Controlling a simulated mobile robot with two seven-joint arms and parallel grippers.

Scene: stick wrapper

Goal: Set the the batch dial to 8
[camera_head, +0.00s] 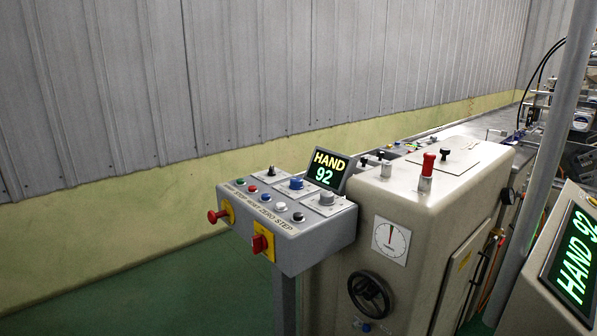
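A grey control box (310,240) stands in the middle of the view. Its sloped top carries a black knob (271,172), a blue knob (296,183) and a light grey knob (326,197), each on a pale plate. The plate markings are too small to read, so I cannot tell which knob is the batch dial or where it is set. A small display (327,170) behind the knobs reads HAND 92. Neither of my grippers is in view.
Several coloured buttons line the box's front edge. A red knob (217,215) and a red switch (261,243) stick out from it. A beige machine (415,220) with a gauge (390,240) and handwheel (369,294) adjoins it. A pole (545,150) rises at right. Green floor at left is clear.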

